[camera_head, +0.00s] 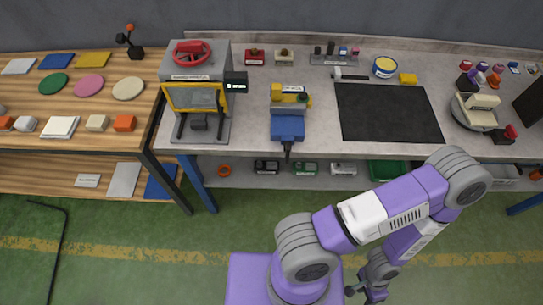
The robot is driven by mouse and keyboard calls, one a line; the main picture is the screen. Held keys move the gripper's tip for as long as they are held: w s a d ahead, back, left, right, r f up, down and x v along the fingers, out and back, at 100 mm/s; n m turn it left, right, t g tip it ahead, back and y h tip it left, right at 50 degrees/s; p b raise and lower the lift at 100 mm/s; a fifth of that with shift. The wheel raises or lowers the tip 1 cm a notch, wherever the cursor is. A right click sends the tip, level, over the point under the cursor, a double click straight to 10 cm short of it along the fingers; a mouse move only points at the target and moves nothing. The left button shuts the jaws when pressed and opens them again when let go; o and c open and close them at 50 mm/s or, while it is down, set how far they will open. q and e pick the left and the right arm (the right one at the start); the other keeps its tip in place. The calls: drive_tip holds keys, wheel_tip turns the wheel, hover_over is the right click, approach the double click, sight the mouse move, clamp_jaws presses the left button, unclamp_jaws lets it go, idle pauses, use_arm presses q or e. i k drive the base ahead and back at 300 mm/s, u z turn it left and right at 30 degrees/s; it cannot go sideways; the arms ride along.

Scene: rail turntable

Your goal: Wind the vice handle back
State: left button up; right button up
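The blue vice (287,128) sits at the front edge of the grey bench. A yellow and grey part (290,95) is at its back end. The dark vice handle (288,149) sticks out at the front over the bench edge; its exact angle is too small to tell. My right gripper (362,293) hangs low over the green floor at the bottom of the view, well in front of and to the right of the vice, touching nothing that I can see. Its fingers are too small to judge. My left gripper is not in view.
A press-like machine with a red wheel (191,53) and yellow frame stands left of the vice. A black mat (387,112) lies to the right, with a hammer (350,76) behind it. A lower shelf (240,172) holds small items.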

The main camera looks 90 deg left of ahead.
sight(287, 145)
drive_tip(key=z, duration=0.6)
drive_tip(key=k, duration=1.9)
drive_tip(key=u, duration=1.85)
